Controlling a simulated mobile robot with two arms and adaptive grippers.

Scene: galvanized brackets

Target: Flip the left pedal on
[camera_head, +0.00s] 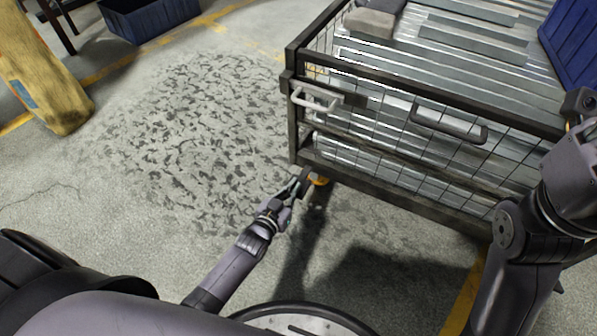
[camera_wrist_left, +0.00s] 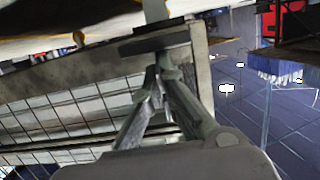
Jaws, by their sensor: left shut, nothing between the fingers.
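The wire-mesh cart (camera_head: 293,125) stands at the right, with an orange caster part (camera_head: 319,181) under its near left corner. My left gripper (camera_head: 301,182) is low beside this corner, shut and empty, just left of the orange part. In the left wrist view, its closed fingertips (camera_wrist_left: 160,70) are close to a dark flat bar (camera_wrist_left: 155,42) at the cart's corner. I cannot tell whether they touch, nor whether this bar is the pedal. A small orange part (camera_wrist_left: 79,38) shows farther left. My right gripper is out of view; only its arm shows.
The cart has a light handle (camera_head: 315,100) on its left side and a grey handle (camera_head: 449,125) on its front. Galvanized metal pieces (camera_head: 450,45) fill it. Open, stained concrete floor (camera_head: 180,140) lies left. A blue bin (camera_head: 150,18) stands at the back.

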